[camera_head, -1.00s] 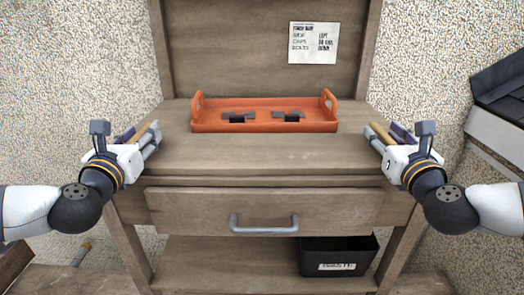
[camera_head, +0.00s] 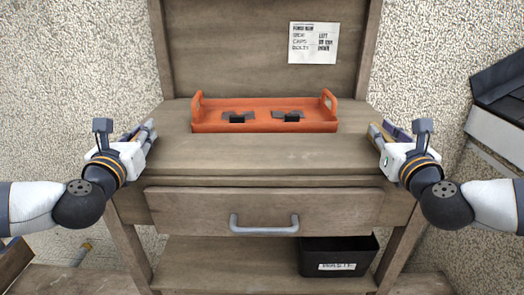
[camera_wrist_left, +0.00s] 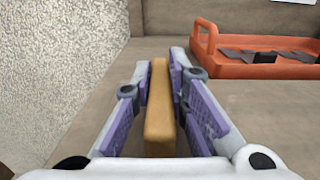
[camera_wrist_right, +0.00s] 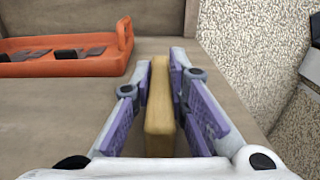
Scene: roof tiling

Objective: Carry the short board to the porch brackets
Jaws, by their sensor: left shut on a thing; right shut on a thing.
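My left gripper (camera_head: 146,130) is at the left end of the workbench top. In the left wrist view, its fingers are shut on a narrow wooden bar (camera_wrist_left: 159,115), seen end-on. My right gripper (camera_head: 379,131) is at the right end of the bench top. In the right wrist view, its fingers are shut on a similar wooden bar (camera_wrist_right: 159,115). No wood spans the gap between the grippers in the head view. I cannot tell which bar is the short board. I cannot make out the porch brackets for certain.
An orange tray (camera_head: 265,127) with dark metal pieces stands at the back of the workbench (camera_head: 265,155). A note (camera_head: 313,43) hangs on the back panel. Below are a drawer (camera_head: 180,208) and a black waste bin (camera_head: 340,251). The bench top in front of the tray is clear.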

